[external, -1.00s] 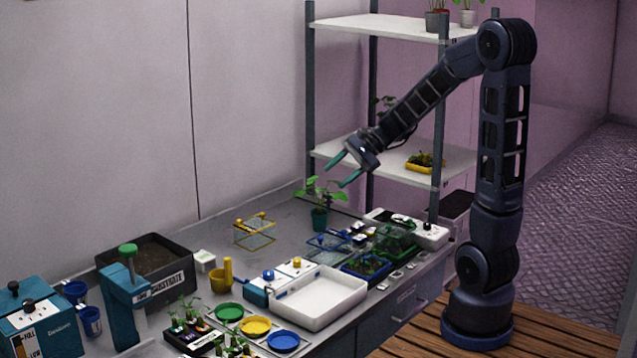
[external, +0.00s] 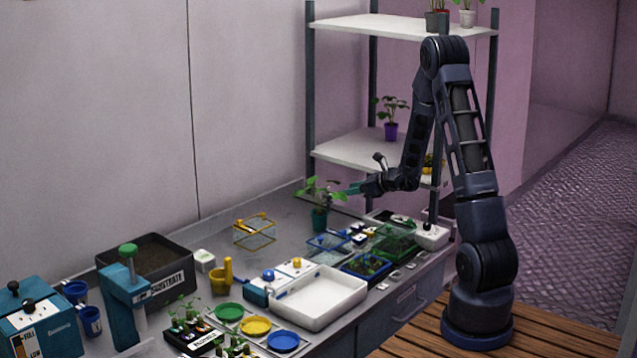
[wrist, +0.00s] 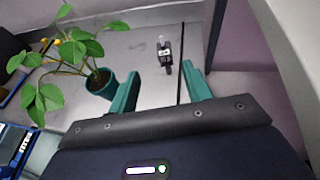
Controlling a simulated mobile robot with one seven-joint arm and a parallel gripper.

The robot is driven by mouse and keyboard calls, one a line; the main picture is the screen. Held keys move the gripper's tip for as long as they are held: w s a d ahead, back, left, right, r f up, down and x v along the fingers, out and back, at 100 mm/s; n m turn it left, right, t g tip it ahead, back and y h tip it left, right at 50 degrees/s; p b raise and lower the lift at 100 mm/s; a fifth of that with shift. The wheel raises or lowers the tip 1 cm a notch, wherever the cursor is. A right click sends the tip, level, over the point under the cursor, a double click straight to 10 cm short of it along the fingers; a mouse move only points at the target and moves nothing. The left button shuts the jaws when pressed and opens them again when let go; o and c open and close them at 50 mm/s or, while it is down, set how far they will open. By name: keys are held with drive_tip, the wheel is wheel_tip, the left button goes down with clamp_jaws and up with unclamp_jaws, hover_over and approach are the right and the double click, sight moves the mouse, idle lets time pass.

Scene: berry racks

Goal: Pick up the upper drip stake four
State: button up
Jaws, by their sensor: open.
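My gripper (external: 353,190) is low over the back of the bench, just right of the potted plant (external: 320,218). In the wrist view its two teal fingers (wrist: 159,78) are spread, with nothing between them. A small dark upright piece with a white label and pale tip (wrist: 165,55) stands on the grey surface beyond the fingertips, roughly in line with the gap. It looks like the drip stake, but its number is not readable. I cannot make it out in the external view.
The teal pot (wrist: 101,84) with its leafy plant is close to the left finger. A shelf rack (external: 345,150) rises behind the arm. A white tray (external: 320,298) and a blue crate (external: 367,267) stand on the nearer bench. The surface around the dark piece is clear.

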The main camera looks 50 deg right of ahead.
sight(334, 195)
drive_tip(key=x, duration=1.1)
drive_tip(key=shift+s+d+f, duration=0.1)
drive_tip(key=shift+d+f, duration=0.2)
drive_tip(key=shift+d, duration=0.1)
drive_tip(key=c, duration=1)
